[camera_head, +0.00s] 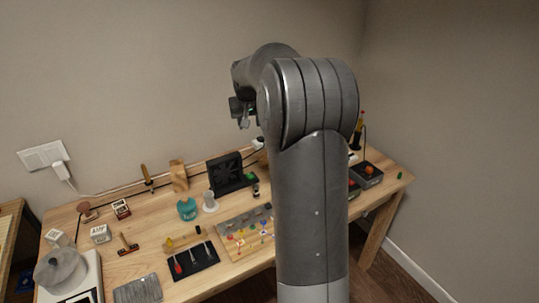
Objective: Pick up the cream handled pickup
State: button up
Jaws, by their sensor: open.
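My gripper (243,121) is partly in view behind my arm, raised well above the back of the wooden workbench (95,262). It is open, and I see nothing between its fingers. I cannot single out a cream-handled pickup at this size. Small tools lie on the bench: a yellowish-handled tool (183,241) near the middle, and a black mat (203,265) with several slim tools on it, one red-handled. My arm hides part of the bench to the right of the middle.
A teal pot (187,210), white spool (210,203) and black fan unit (226,174) stand mid-bench. A scale with a metal dish (60,268) is at left. Dark boxes (368,176) stand at right. The wall is behind.

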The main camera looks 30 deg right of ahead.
jog(key=w+d+f+m, duration=0.1)
jog(key=w+d+f, duration=0.3)
jog(key=d+f, duration=0.35)
jog(key=w+d+f+m, duration=0.1)
jog(key=w+d+f, duration=0.3)
jog(key=d+f, duration=0.3)
jog(key=x, duration=1)
jog(key=shift+d+r, duration=0.1)
jog(key=shift+d, duration=0.25)
grip_shut()
